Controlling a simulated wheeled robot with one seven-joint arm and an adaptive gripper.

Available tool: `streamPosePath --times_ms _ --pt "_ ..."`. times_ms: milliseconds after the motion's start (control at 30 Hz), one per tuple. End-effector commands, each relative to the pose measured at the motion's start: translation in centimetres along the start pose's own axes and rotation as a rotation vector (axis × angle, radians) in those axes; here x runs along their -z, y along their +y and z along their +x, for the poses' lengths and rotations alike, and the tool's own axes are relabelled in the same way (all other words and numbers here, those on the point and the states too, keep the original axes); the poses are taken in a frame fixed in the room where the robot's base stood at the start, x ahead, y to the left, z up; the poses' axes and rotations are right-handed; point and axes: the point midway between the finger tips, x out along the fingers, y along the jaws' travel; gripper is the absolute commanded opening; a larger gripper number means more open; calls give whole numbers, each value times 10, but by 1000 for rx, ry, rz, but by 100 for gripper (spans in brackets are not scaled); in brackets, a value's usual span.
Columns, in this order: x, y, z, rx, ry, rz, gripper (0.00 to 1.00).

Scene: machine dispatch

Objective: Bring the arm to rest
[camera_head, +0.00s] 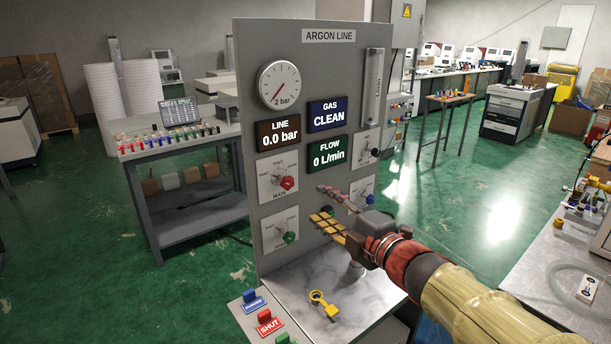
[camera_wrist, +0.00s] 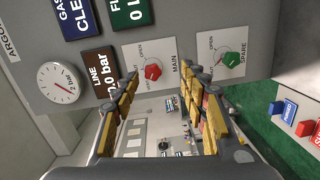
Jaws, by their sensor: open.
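My gripper (camera_head: 328,208) is open and empty in front of the grey argon line panel (camera_head: 257,45). Its yellow-padded fingers point at the panel in the head view, and in the wrist view my gripper (camera_wrist: 160,95) shows the fingers spread apart. The red MAIN knob (camera_head: 287,183) and green SPARE knob (camera_head: 290,237) are on the panel's left side; they also show in the wrist view, MAIN (camera_wrist: 152,72) and SPARE (camera_wrist: 230,64). My fingers appear apart from both knobs. The displays read LINE 0.0 bar, GAS CLEAN and FLOW 0 L/min.
A yellow ring-ended tool (camera_head: 322,303) lies on the panel's shelf (camera_head: 285,290) below my gripper. Blue, red and green push buttons (camera_head: 268,322) stand at the front left. A grey bench (camera_head: 190,145) with small bottles is at left, another bench (camera_head: 530,260) at right. Green floor lies open between.

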Motion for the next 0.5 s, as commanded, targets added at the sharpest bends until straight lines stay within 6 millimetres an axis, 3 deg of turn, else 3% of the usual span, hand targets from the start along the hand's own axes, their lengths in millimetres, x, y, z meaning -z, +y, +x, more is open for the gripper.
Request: streamPosePath --times_ms 167,300,400,500 --pt "-72 -47 -21 106 -307 272 44" --pt "-114 -82 -71 164 -593 544 44" --pt "-124 -105 -117 198 -782 745 44" --pt "-115 -126 -167 234 -957 951 44"
